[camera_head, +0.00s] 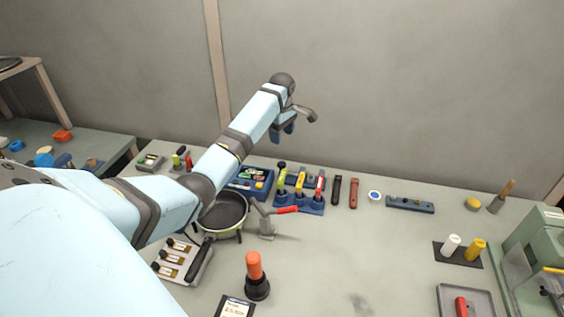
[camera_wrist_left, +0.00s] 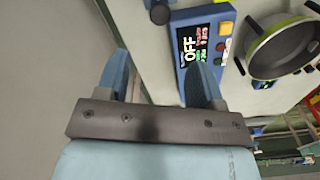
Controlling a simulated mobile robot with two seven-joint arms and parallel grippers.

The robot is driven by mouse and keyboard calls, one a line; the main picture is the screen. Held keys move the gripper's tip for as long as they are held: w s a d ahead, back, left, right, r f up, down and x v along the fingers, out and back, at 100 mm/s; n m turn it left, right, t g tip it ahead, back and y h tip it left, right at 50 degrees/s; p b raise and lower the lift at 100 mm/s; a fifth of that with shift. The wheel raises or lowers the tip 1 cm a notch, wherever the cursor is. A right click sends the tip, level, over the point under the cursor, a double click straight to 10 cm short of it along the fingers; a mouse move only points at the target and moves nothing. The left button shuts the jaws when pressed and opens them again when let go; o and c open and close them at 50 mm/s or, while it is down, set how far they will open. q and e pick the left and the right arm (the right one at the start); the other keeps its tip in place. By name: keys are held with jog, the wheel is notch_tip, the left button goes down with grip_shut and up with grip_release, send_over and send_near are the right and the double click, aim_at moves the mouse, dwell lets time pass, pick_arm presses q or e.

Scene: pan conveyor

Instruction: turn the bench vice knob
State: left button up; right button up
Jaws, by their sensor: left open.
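My left gripper (camera_head: 284,132) is raised above the back of the bench, near the wall. Its two blue fingers stand apart in the left wrist view (camera_wrist_left: 158,66), with nothing between them. I cannot surely pick out the bench vice or its knob. My right gripper is not in view.
A pan (camera_head: 224,212) sits left of centre, partly behind my left arm. A green machine (camera_head: 535,250) is at the right. The bench is clear at front centre.

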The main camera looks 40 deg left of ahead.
aim_at(282, 164)
pick_arm(q)
notch_tip(282, 164, down, 12)
jog(key=shift+f, duration=0.1)
dwell(0.4)
jog(key=c, duration=0.9)
